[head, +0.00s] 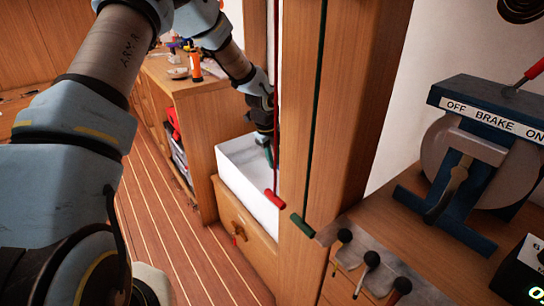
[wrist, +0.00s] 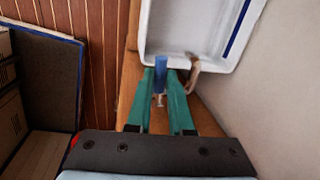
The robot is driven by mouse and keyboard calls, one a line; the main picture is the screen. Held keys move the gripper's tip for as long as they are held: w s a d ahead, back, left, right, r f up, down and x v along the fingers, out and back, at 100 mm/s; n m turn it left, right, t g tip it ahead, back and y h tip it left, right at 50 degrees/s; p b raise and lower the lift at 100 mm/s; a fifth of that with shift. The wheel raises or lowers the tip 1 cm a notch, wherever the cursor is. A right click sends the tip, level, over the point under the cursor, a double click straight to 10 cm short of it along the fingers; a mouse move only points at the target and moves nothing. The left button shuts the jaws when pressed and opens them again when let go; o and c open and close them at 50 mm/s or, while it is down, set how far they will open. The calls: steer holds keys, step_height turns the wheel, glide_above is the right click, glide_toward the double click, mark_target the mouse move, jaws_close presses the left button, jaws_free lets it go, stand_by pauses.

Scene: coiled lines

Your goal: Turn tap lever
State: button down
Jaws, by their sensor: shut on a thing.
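My gripper (wrist: 160,80) has two green fingers, seen in the wrist view just in front of a white basin. They are closed on a blue tap lever (wrist: 160,70) that stands between the fingertips. A brownish curved tap part (wrist: 194,74) is just right of the right finger. In the head view my gripper (head: 267,152) is small and low beside the white basin (head: 242,172). The lever is hidden there behind the arm and the wooden post.
A wooden post (head: 343,130) with red and green lines stands close right of the gripper. A wooden counter (head: 202,84) with small items lies behind. At right are black-knobbed levers (head: 371,260) and a brake unit (head: 475,150). The plank floor (head: 160,220) is clear.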

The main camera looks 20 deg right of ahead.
steer(key=shift+w+d+m+p, duration=0.1)
steer(key=shift+d+m+p, duration=0.2)
steer(key=shift+m, duration=0.2)
steer(key=c, duration=0.8)
jaws_free()
steer(key=r, duration=0.3)
steer(key=a+r+b, duration=0.1)
steer(key=r, duration=0.3)
steer(key=a+r, duration=0.1)
steer(key=r, duration=0.2)
steer(key=shift+s+r+b, duration=0.2)
steer(key=shift+r+b, duration=0.1)
steer(key=shift+b, duration=0.05)
